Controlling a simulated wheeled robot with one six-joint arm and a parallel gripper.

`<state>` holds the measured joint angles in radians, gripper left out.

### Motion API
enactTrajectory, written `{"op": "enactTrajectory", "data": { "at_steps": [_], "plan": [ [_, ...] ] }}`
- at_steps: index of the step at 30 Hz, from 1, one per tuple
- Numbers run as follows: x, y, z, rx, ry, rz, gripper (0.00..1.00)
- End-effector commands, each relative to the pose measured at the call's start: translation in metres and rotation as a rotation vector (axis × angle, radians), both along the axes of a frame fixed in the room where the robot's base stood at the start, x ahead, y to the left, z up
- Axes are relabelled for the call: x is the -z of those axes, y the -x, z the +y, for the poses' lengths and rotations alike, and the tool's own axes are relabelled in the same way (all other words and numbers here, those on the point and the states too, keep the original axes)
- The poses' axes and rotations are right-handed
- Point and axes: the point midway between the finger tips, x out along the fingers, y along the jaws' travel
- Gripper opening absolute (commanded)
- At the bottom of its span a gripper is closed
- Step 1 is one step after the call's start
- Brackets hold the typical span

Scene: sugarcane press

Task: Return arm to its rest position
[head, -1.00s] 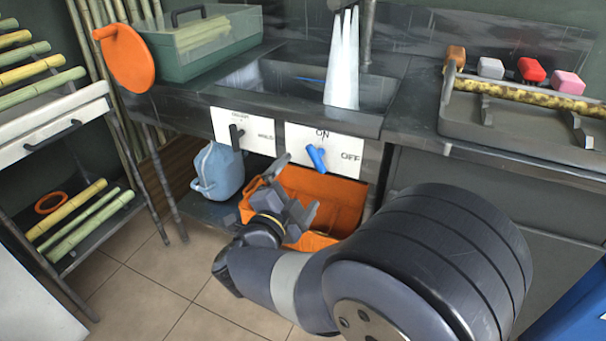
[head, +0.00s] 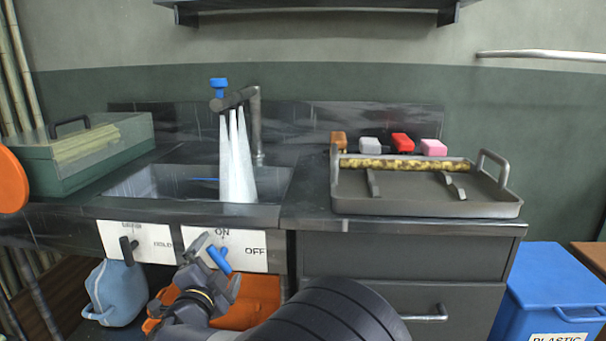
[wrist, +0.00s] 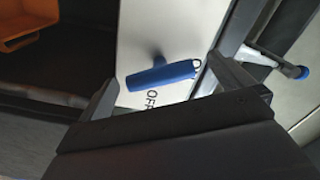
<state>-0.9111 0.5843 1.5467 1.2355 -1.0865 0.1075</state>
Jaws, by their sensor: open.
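My gripper (head: 216,268) is open in front of the ON/OFF panel (head: 243,242) under the sink, near the blue handle (head: 219,259). In the wrist view the blue handle (wrist: 162,75) shows between and beyond my two dark fingers, with part of the panel (wrist: 140,30) behind it. I cannot tell whether a finger touches the handle. Nothing is held. My arm reaches up from the bottom edge of the head view.
White water streams (head: 238,165) fall from the tap into the sink (head: 165,185). A tray (head: 425,206) with a cane piece stands right on the counter.

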Motion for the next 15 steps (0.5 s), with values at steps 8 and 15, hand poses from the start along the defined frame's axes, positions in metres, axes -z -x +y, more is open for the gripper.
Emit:
{"op": "enactTrajectory", "data": {
  "at_steps": [8, 15],
  "plan": [
    [-0.0009, -0.0126, -0.0008, -0.001, 0.035, 0.002, 1.0],
    [-0.0004, -0.0123, -0.0009, -0.001, 0.04, 0.002, 1.0]
  ]
}}
